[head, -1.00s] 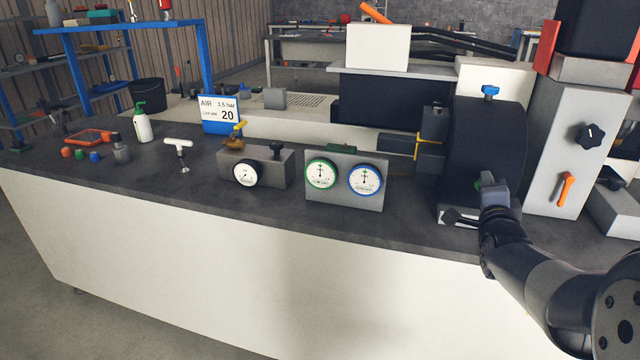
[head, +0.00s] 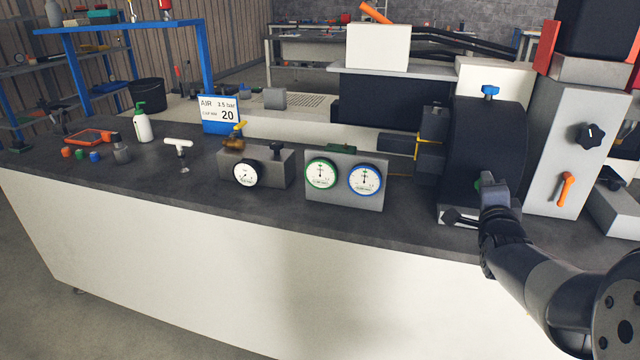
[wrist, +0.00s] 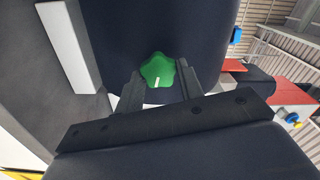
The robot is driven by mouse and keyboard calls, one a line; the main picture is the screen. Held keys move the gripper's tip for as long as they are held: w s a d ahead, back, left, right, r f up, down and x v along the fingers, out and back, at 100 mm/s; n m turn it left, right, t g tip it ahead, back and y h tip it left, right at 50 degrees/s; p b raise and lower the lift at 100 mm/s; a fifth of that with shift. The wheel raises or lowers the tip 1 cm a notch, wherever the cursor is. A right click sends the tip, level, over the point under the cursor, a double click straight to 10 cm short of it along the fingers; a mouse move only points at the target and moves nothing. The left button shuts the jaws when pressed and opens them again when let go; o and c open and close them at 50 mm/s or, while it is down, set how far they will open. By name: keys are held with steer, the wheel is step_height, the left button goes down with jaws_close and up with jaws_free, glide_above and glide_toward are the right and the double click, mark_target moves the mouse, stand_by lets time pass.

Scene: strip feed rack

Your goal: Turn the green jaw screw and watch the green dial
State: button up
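The green jaw screw (wrist: 157,71) is a lobed green knob with a white mark, on the dark drum-like housing (head: 487,135). My gripper (wrist: 161,80) has one finger on each side of the knob, close against it, and looks shut on it. In the head view my gripper (head: 490,187) covers most of the knob; only a sliver of green shows. The green-rimmed dial (head: 321,174) sits on the left of a grey gauge block (head: 343,203). Its needle points roughly straight up; the exact reading is too small to tell.
A blue-rimmed dial (head: 365,180) sits right of the green one. A blue knob (head: 490,91) tops the housing. An orange lever (head: 566,188) and black knob (head: 590,136) are on the panel at right. A sign (head: 220,113) reads AIR 3.5 bar, 20.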

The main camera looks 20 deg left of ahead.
steer(key=shift+o, duration=0.6)
steer(key=s+b, duration=0.2)
steer(key=s, duration=0.4)
steer(key=o, duration=0.3)
steer(key=shift+o, duration=0.2)
steer(key=shift+b, duration=0.3)
steer(key=shift+s+b, duration=0.5)
steer(key=shift+s, duration=2.5)
steer(key=shift+w, duration=0.1)
